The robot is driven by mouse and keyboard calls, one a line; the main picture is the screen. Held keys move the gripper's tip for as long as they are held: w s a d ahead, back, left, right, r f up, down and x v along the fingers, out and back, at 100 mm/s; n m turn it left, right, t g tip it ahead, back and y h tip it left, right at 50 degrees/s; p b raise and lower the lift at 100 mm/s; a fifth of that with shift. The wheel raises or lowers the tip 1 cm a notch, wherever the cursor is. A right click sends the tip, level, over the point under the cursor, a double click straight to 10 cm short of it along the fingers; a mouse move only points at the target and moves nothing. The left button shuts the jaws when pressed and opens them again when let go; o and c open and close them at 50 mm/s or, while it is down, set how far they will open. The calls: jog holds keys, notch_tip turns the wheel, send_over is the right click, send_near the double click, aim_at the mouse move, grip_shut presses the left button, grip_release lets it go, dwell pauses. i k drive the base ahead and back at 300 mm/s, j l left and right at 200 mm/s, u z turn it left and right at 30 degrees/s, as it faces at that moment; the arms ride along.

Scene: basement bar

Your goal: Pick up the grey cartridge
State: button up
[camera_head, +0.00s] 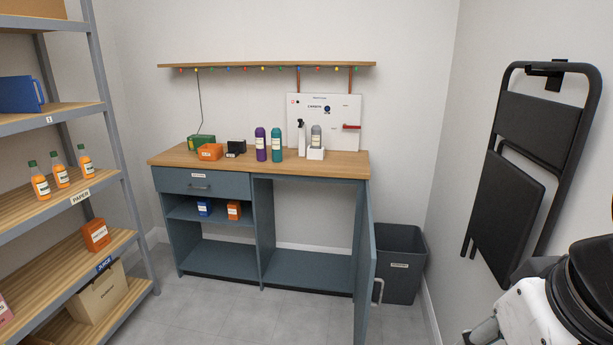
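A grey cylinder with a pale label (316,136), which looks like the grey cartridge, stands upright in or on a small white block (316,154) at the right part of the wooden counter (345,168). Its lower end is hidden by the block. A white spray-type bottle (302,140) stands close at its left. Part of my arm shows at the lower right, well apart from the counter. My gripper's fingers are not in view.
A teal bottle (276,146), a purple bottle (260,145) and small boxes stand further left on the counter. The cabinet's right door (365,265) is open, jutting forward. A dark bin (400,265) stands right, shelving (105,190) left. The floor (230,310) in front is clear.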

aim_at(316, 132)
jog(key=i+j+u, duration=0.3)
jog(key=i, duration=0.65)
jog(key=i+u, duration=0.3)
jog(key=i, duration=0.65)
jog(key=i+z, duration=0.25)
jog(key=i, duration=0.25)
jog(key=i+j+z, duration=0.25)
jog(key=i, duration=0.2)
jog(key=i+j+z, duration=0.2)
jog(key=i, duration=0.3)
jog(key=i+j+z, duration=0.6)
jog(key=i+j, duration=0.05)
jog(key=i, duration=0.05)
